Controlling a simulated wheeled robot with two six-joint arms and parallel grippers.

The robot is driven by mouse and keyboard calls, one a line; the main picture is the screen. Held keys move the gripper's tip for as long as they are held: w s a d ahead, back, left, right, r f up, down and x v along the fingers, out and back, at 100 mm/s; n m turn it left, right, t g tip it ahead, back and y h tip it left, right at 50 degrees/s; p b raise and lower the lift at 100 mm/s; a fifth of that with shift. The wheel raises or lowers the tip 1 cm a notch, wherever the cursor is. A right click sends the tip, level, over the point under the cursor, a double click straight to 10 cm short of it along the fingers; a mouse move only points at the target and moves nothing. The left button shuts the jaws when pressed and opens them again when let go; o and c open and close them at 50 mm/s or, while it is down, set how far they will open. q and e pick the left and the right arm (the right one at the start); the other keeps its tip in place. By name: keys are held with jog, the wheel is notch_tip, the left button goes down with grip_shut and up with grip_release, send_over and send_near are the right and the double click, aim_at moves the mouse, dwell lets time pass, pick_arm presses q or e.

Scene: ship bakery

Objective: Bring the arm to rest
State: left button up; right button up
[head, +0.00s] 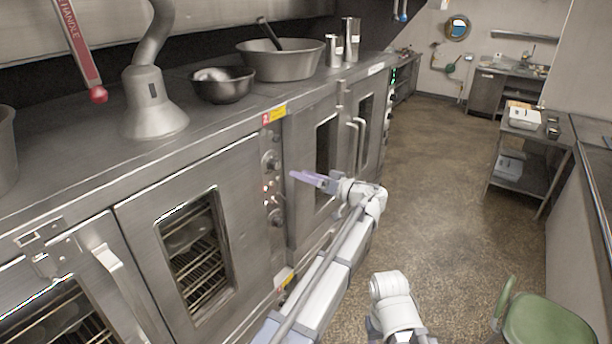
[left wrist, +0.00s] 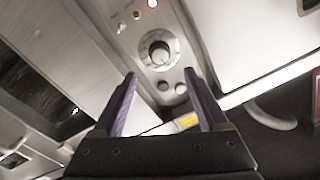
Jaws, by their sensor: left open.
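My left gripper (head: 308,179) is in front of the oven's control panel in the head view, its purple fingers pointing left toward the panel. In the left wrist view, the left gripper (left wrist: 160,100) shows two purple fingers spread apart with nothing between them. A round control knob (left wrist: 157,52) on the panel shows beyond the fingertips. I cannot tell the exact distance to the panel, but no contact is visible. A white part of my other arm (head: 392,300) shows at the bottom of the head view. Its gripper is not seen.
Steel ovens (head: 190,230) with windowed doors line the left. On top stand a dark bowl (head: 223,86), a large pan (head: 280,62) and steel canisters (head: 343,45). A green stool (head: 545,322) is at lower right, a steel table (head: 520,170) farther back. The floor (head: 430,150) between is clear.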

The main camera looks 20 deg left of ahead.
pick_arm(q)
jog(key=s+a+f+m+g+h, duration=0.4)
jog(key=s+f+h, duration=0.4)
jog(key=s+f, duration=0.8)
jog(key=s+d+f+m+h, duration=0.55)
jog(key=s+d+h, duration=0.3)
jog(key=s, duration=0.45)
jog(key=s+d+f+m+b, duration=0.1)
jog(key=s+d+f+b, duration=0.1)
jog(key=f+b, duration=0.4)
jog(key=s+d+f+m+g+b, duration=0.1)
jog(key=s+d+f+b, duration=0.1)
jog(key=d+f+b, duration=0.3)
jog(key=s+d+f+m+b, duration=0.1)
jog(key=d+f+b, duration=0.3)
jog(key=f+b, duration=0.5)
jog(key=shift+s+f+g, duration=0.3)
jog(key=shift+s+f, duration=0.05)
jog(key=shift+s, duration=0.15)
pick_arm(e)
notch_tip(320, 180, down, 20)
jog(key=shift+a, duration=0.25)
pick_arm(q)
jog(key=shift+m, duration=0.25)
pick_arm(e)
jog(key=shift+w, duration=0.1)
